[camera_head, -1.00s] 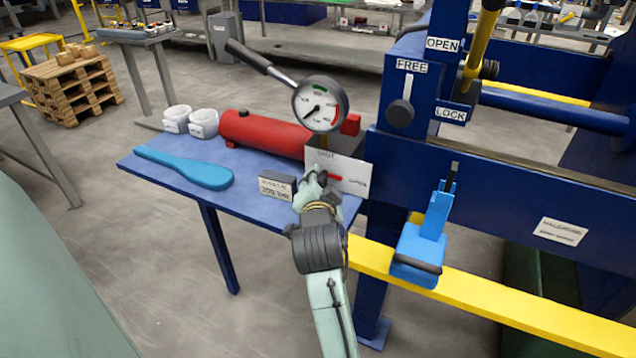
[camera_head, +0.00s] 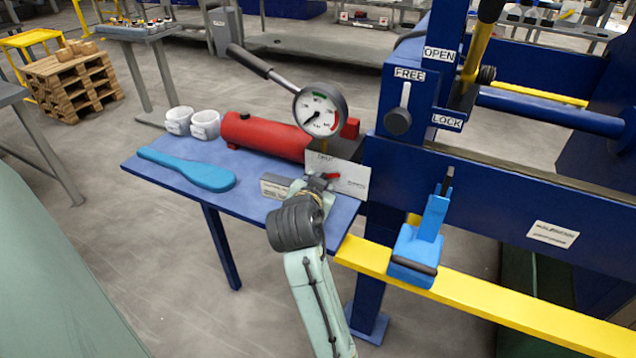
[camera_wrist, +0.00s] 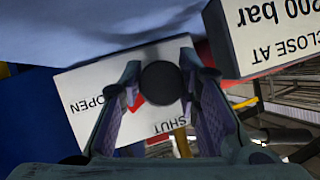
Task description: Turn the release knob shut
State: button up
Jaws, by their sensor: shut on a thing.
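The release knob (camera_wrist: 162,82) is a dark round knob with a red pointer (camera_wrist: 137,101), set on a white plate (camera_wrist: 85,95) marked SHUT and OPEN. In the wrist view the pointer lies between the two words. My gripper (camera_wrist: 160,78) has one finger on each side of the knob and is shut on it. In the head view the plate (camera_head: 350,182) stands at the right end of the blue table, with the red pointer (camera_head: 331,176) showing just past my gripper (camera_head: 318,184). The knob itself is mostly hidden there.
A pressure gauge (camera_head: 320,110), a red cylinder (camera_head: 265,136) and a pump lever (camera_head: 249,61) are close behind my gripper. A "close at 200 bar" sign (camera_wrist: 270,30) stands beside it. A blue handle-like tool (camera_head: 418,245) and the blue press frame (camera_head: 480,190) are on the right.

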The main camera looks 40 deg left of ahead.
jog(key=n+h, duration=0.3)
jog(key=shift+w+r+n+t+h, duration=0.1)
jog(key=shift+n+t+h, duration=0.2)
jog(key=shift+h, duration=0.1)
dwell(0.5)
jog(key=o, duration=0.9)
